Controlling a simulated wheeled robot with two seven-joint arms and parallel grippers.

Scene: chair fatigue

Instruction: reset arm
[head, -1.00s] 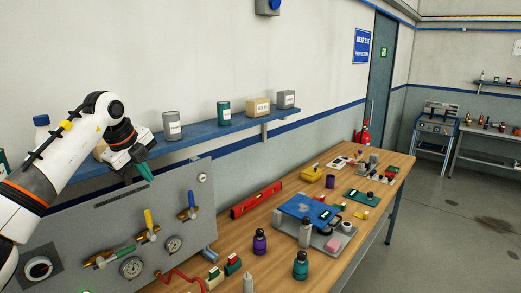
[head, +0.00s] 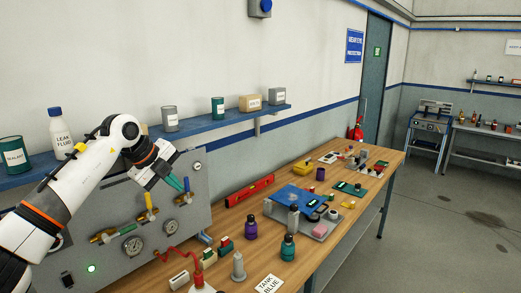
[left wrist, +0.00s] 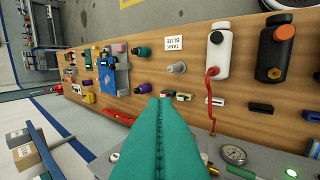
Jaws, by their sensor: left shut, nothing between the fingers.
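My left arm comes in from the left in the head view. Its gripper (head: 176,184) has teal fingers that are closed together with nothing between them. It hangs in front of the grey gauge panel (head: 70,225), near its upper right. In the left wrist view the closed fingers (left wrist: 160,125) point over the wooden bench (left wrist: 215,105). My right gripper is in neither view.
The panel carries valves and round gauges (head: 133,247). A blue shelf (head: 240,118) with cans and boxes runs along the wall behind. Bottles (head: 288,247), a red level (head: 250,190) and a blue board (head: 293,199) crowd the bench. The floor at right is clear.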

